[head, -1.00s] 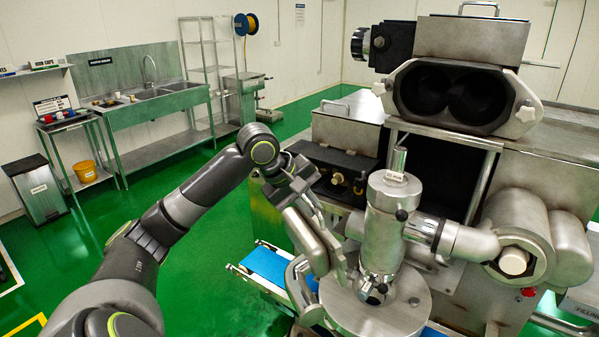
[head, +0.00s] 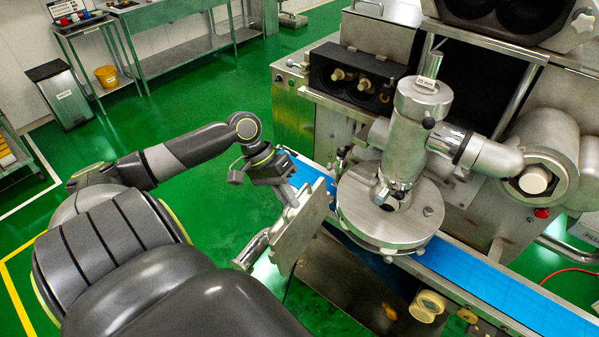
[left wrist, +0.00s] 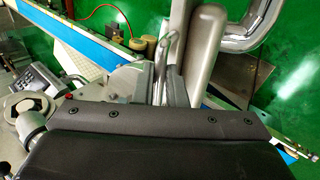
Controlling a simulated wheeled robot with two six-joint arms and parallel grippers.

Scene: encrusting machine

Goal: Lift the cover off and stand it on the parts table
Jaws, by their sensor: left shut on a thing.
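The cover (head: 303,228) is a flat grey steel plate with bright bent bars at its lower left. It hangs steeply tilted in the air, left of the round steel disc of the machine (head: 375,228), apart from it. My left gripper (head: 287,192) is shut on the cover; the exact grip is partly hidden. In the left wrist view the cover (left wrist: 205,50) shows nearly edge-on beyond the gripper (left wrist: 163,78). A small steel table (head: 88,28) with a tray and small items stands at the back left; I cannot tell if it is the parts table. My right gripper is out of view.
A blue conveyor belt (head: 500,287) runs under the disc. A bin (head: 62,97) and an orange bucket (head: 107,76) stand at the back left. A steel sink bench (head: 185,25) is behind. Open green floor (head: 190,110) lies between these and my arm.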

